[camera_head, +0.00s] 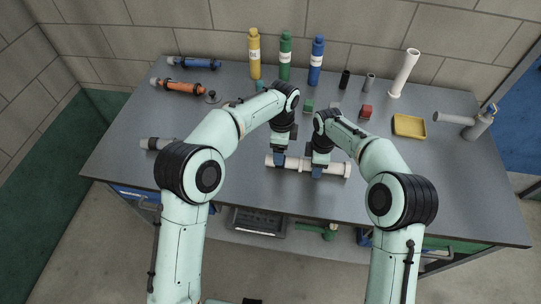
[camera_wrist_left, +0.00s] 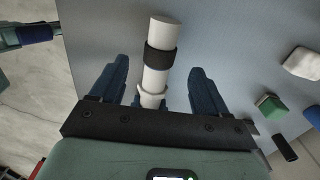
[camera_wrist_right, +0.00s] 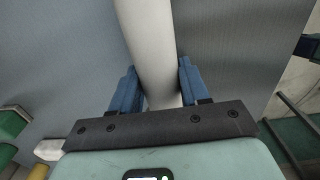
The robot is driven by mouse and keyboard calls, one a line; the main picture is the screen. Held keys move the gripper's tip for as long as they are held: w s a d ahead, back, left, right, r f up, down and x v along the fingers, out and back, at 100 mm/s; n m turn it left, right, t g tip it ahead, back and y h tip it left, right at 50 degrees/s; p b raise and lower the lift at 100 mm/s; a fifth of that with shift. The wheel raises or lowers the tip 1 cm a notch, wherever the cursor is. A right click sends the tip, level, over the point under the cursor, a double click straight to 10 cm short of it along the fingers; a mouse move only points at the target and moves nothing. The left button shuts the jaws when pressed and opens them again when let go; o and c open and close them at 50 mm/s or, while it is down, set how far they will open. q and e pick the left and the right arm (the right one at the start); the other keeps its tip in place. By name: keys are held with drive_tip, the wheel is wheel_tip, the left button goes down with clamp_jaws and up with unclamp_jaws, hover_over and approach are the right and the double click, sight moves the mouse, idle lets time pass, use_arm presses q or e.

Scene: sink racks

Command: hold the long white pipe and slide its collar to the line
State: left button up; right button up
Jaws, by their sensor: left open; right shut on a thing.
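The long white pipe (camera_head: 336,169) lies level along the front-middle of the grey table in the head view. My right gripper (camera_head: 317,173) is shut on its right part; in the right wrist view the fingers press both sides of the pipe (camera_wrist_right: 148,45). My left gripper (camera_head: 280,160) is open around the pipe's left part. In the left wrist view, the pipe's end (camera_wrist_left: 165,27), a black band (camera_wrist_left: 160,58) and a white raised collar (camera_wrist_left: 151,95) show between the spread fingers. The collar is nearer my palm than the band, with a gap to both fingers.
A white pipe (camera_head: 404,73) stands upright at the back right, near a yellow tray (camera_head: 409,125). Yellow (camera_head: 254,55), green (camera_head: 285,58) and blue (camera_head: 316,62) bottles stand at the back. The right table front is clear.

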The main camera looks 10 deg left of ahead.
drive_tip(key=o, duration=1)
drive_tip(key=shift+o, duration=0.2)
drive_tip(key=shift+r, duration=0.1)
wheel_tip(320, 180, up, 12)
